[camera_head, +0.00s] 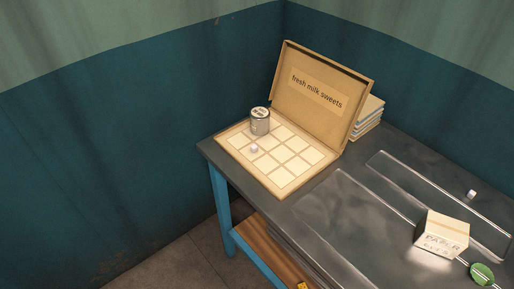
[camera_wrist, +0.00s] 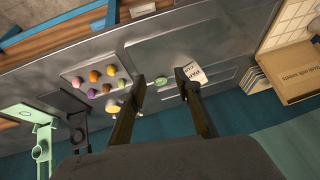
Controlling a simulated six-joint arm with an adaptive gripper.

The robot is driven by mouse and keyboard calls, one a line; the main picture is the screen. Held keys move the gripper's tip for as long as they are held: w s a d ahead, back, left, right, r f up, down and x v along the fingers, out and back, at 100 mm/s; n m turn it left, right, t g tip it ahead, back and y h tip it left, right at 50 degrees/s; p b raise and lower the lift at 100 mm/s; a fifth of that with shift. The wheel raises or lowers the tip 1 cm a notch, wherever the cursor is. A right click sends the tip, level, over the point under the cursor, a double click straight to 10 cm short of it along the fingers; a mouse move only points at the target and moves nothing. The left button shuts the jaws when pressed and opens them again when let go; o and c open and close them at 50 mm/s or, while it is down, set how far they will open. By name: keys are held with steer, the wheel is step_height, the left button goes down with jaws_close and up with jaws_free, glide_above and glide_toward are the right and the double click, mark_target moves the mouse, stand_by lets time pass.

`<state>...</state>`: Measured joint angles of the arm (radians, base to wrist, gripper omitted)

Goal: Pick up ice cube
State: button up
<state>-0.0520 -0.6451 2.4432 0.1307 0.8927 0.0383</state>
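A small whitish cube (camera_head: 472,193), which looks like the ice cube, lies on the dark metal table (camera_head: 395,160) at the right in the head view. It is beyond a small cardboard box marked "paper". I cannot make the cube out in the wrist view. My gripper (camera_wrist: 160,85) shows in the wrist view with its two dark fingers wide apart and nothing held between them. It hangs above the table, apart from the things on it. My gripper is not in the head view.
The paper box (camera_head: 442,234) and a green round thing (camera_head: 481,273) stand near the cube. An open sweets box (camera_head: 277,190) holds a tin (camera_head: 260,121) and a small pale ball (camera_head: 254,148). A tray of coloured balls (camera_wrist: 73,76) and a green stand (camera_wrist: 35,120) are at the left.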

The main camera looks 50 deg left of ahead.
steer(key=w+a+m+g+y, duration=0.2)
steer(key=w+a+y, duration=0.15)
steer(key=a, duration=0.85)
steer(key=w+a+f+m+g+y, duration=0.1)
steer(key=w+a+m+y, duration=0.3)
steer(key=a, duration=0.8)
steer(key=w+a+m+g+y, duration=0.15)
steer(key=w+a, duration=0.45)
steer(key=a, duration=0.6)
steer(key=w+a+f+m+y, duration=0.1)
steer(key=a+f+m, duration=0.1)
steer(key=a+f, duration=0.35)
steer(key=w+a+f+m+y, duration=0.1)
steer(key=a+f+m, duration=0.15)
steer(key=a, duration=0.65)
steer(key=m+y, duration=0.1)
steer(key=m, duration=0.4)
glide_toward(254, 148)
steer(key=shift+w+a+f+g, duration=0.1)
steer(key=shift+w+a+g, duration=0.15)
steer(key=shift+w+a, duration=0.3)
steer(key=shift+a+f+m, duration=0.15)
steer(key=shift+f+m, duration=0.05)
steer(key=shift+m, duration=0.1)
steer(key=shift+x, duration=1.25)
